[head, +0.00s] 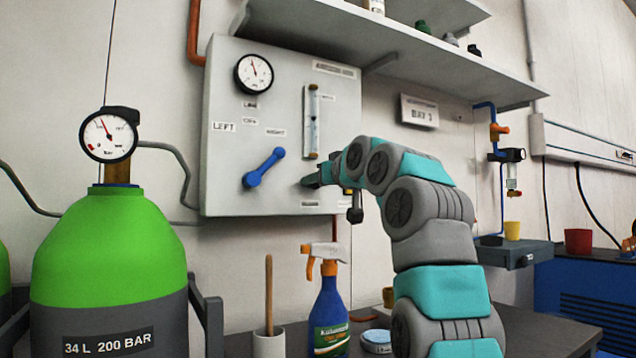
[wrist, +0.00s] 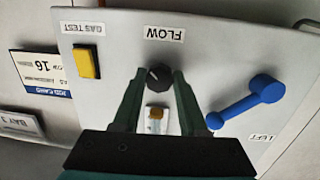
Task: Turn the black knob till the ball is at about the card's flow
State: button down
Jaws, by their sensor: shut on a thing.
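The black knob (wrist: 158,75) on the grey panel (wrist: 215,60) sits between the fingertips of my gripper (wrist: 160,84), beside the FLOW label, in the upside-down wrist view. My gripper is shut on it. I cannot make out the ball's height. The job card (wrist: 40,73) reads 16.
A blue lever (head: 264,168) slants left of my gripper in the head view. A round gauge (head: 254,74) is above it. A yellow GAS TEST button (wrist: 87,60) is near the knob. A spray bottle (head: 329,310) and green gas cylinder (head: 108,250) stand in front.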

jog(key=shift+d, duration=0.1)
jog(key=shift+r+n+t, duration=0.1)
jog(key=shift+n+t, duration=0.3)
jog(key=shift+n, duration=1.1)
jog(key=shift+c, duration=2.3)
grip_release()
jog(key=b+v, duration=0.3)
jog(key=v, duration=0.4)
jog(key=shift+s, duration=0.3)
jog(key=shift+d, duration=0.1)
